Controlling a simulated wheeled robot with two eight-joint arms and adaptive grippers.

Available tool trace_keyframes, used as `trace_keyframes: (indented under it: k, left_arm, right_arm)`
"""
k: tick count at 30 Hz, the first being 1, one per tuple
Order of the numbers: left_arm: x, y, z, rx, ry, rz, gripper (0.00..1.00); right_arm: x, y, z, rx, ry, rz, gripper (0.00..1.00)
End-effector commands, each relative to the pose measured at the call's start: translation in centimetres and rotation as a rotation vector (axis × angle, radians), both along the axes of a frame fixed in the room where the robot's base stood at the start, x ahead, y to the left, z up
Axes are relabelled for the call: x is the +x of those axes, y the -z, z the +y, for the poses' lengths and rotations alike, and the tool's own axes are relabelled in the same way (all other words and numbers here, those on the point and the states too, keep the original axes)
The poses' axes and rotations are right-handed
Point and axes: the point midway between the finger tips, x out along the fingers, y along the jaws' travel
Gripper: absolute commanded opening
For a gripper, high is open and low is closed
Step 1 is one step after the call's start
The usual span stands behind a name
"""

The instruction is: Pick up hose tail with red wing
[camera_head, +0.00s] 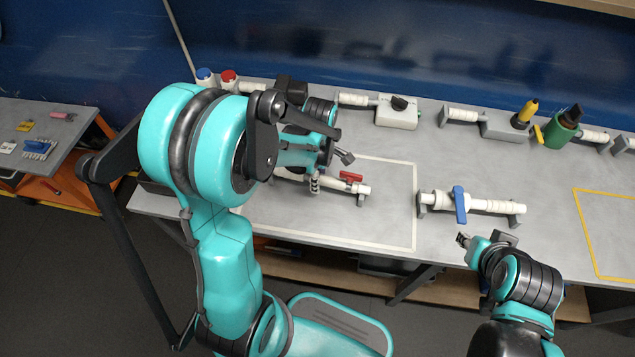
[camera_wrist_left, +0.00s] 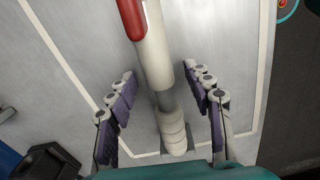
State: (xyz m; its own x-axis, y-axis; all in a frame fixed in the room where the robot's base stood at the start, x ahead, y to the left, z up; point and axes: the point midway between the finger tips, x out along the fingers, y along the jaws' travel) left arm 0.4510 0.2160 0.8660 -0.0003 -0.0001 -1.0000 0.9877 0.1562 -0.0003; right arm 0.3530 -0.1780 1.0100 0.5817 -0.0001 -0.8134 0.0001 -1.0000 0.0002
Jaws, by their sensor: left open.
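The hose tail with the red wing (camera_head: 350,176) lies on the bench inside a white-outlined area, its white end and a small support showing in the head view. My left gripper (camera_head: 332,172) is over its left part and hides some of it. In the left wrist view the white tube (camera_wrist_left: 154,55) with its red wing (camera_wrist_left: 132,16) runs down the picture through a grey section to a ribbed white end. The open left fingers (camera_wrist_left: 163,98) stand on either side of the grey section, apart from it. My right gripper (camera_head: 484,240) is near the bench's front edge; its opening is unclear.
A similar hose piece with a blue wing (camera_head: 460,204) lies on supports to the right. A yellow outline (camera_head: 584,230) marks clear bench at right.

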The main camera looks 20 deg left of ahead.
Motion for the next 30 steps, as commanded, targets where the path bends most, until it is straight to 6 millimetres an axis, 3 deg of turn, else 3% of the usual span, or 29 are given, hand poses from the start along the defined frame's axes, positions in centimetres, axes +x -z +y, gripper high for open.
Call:
trace_keyframes:
  k: [3, 9, 15, 25, 30]
  left_arm:
    - [0.0, 1.4, 0.0, 0.0, 0.001, 0.0, 0.51]
    - [0.0, 1.3, 0.0, 0.0, 0.001, 0.0, 0.51]
    - [0.0, 1.3, 0.0, 0.0, 0.001, 0.0, 0.0]
    - [0.0, 1.2, 0.0, 0.0, 0.001, 0.0, 0.0]
    - [0.0, 0.0, 0.0, 0.0, 0.001, 0.0, 0.0]
  right_arm:
    - [0.0, 0.7, 0.0, 0.0, 0.0, 0.0, 0.32]
    - [0.0, 0.5, 0.0, 0.0, 0.0, 0.0, 0.32]
    - [0.0, 0.5, 0.0, 0.0, 0.0, 0.0, 0.32]
    - [0.0, 0.5, 0.0, 0.0, 0.0, 0.0, 0.32]
    - [0.0, -0.1, 0.0, 0.0, 0.0, 0.0, 0.32]
